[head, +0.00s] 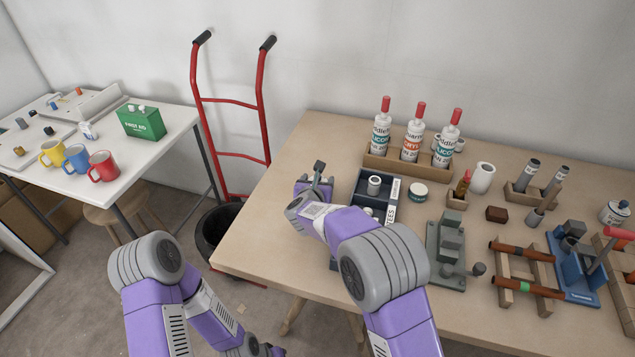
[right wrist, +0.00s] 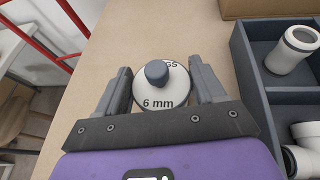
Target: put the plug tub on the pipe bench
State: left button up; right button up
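The plug tub (right wrist: 162,92) is a round white tub with a blue-grey knob on top and lettering ending in "GS" and "6 mm". In the right wrist view it sits between the fingers of my right gripper (right wrist: 162,84), which appear to touch both its sides. In the head view my right gripper (head: 316,182) is over the left part of the wooden pipe bench (head: 275,225), and largely hides the tub. Whether the tub rests on the bench or is just above it is unclear. My left gripper (head: 268,349) hangs low at the bottom edge, its fingers barely visible.
A dark divided tray (head: 370,178) with white fittings is just right of my right gripper. A bottle rack (head: 408,167), a grey vise (head: 450,250) and pipes on a wooden frame (head: 525,265) fill the bench. A white table (head: 150,150) with mugs and a red hand truck (head: 232,103) stand left.

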jog(key=o, duration=0.3)
jog(key=shift+o, duration=0.2)
jog(key=shift+r, duration=0.25)
jog(key=p+v, duration=0.1)
jog(key=v, duration=1.1)
jog(key=shift+p, duration=0.3)
jog(key=shift+f, duration=0.1)
